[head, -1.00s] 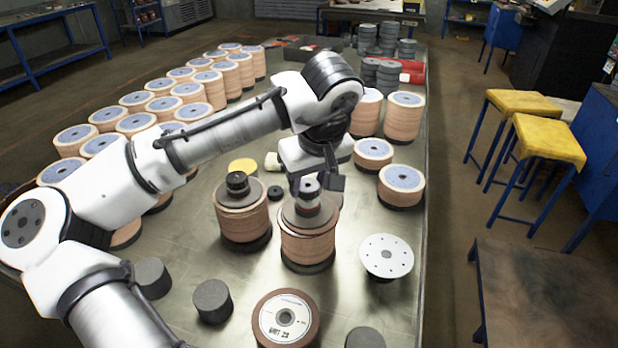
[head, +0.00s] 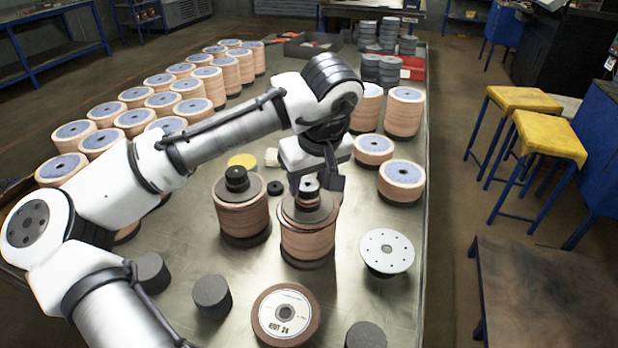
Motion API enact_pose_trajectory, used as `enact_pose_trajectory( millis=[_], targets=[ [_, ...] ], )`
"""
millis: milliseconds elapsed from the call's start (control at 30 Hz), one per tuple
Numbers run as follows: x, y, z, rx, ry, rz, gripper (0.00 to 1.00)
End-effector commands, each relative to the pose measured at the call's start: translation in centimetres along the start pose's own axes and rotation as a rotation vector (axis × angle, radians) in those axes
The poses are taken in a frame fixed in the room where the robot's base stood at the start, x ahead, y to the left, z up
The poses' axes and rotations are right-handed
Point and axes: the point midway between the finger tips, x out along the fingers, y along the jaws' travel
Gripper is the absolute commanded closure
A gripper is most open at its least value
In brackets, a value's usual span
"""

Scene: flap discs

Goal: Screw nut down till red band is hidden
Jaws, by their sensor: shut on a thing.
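A stack of tan flap discs (head: 307,240) stands upright near the table's middle with a dark plate (head: 322,214) on top. A nut (head: 306,199) sits on the post over this plate, and a pale post end (head: 309,185) shows above it. My gripper (head: 316,186) points down over the stack with its dark fingers around the post top, shut on the nut. The fingers partly hide it. I cannot make out a red band at this size.
A second stack with a dark nut (head: 236,178) stands close to the left. A white perforated disc (head: 387,251) is at the right and a labelled disc (head: 285,314) in front. Dark cylinders (head: 211,297) stand at the front left. Bare table (head: 245,275) lies between them.

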Motion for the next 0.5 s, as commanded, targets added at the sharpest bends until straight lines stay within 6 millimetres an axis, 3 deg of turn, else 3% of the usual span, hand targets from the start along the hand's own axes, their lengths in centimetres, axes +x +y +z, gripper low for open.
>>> enact_pose_trajectory(
  millis=[500],
  targets=[
    [0.49,0.01,0.16,0.000,-0.001,0.001,0.82]
  ],
)
